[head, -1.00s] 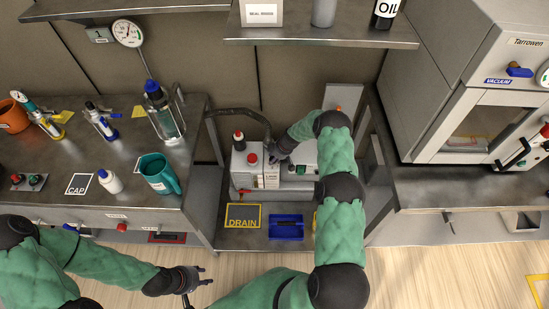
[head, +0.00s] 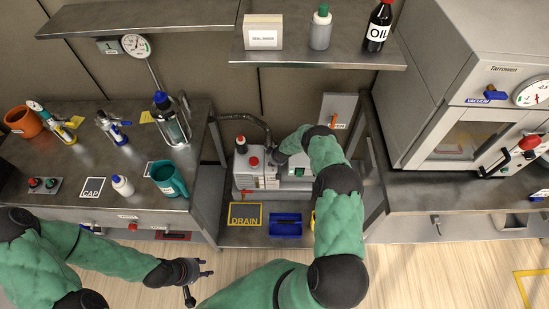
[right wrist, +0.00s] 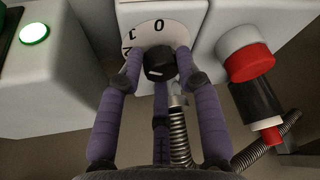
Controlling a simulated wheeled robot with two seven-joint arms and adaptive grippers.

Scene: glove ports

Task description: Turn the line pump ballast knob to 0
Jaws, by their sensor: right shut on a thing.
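The ballast knob (right wrist: 160,62) is a small black knob on a white dial (right wrist: 178,30) in the right wrist view. The dial shows a 0 above the knob and further digits to its left. A short white mark shows on the knob's near face; I cannot tell which digit it points to. My right gripper (right wrist: 158,75) is shut on the knob, with its purple fingers around it. In the head view, my right gripper (head: 275,164) is at the top of the grey pump (head: 244,179), hiding the knob. My left gripper (head: 206,267) is open and empty, over the floor.
A red cap (right wrist: 250,62) and a coiled hose (right wrist: 181,140) are close beside my right fingers. A blue tray (head: 286,226) and the DRAIN mat (head: 245,222) lie in front of the pump. Benches (head: 440,190) flank the pump bay on both sides.

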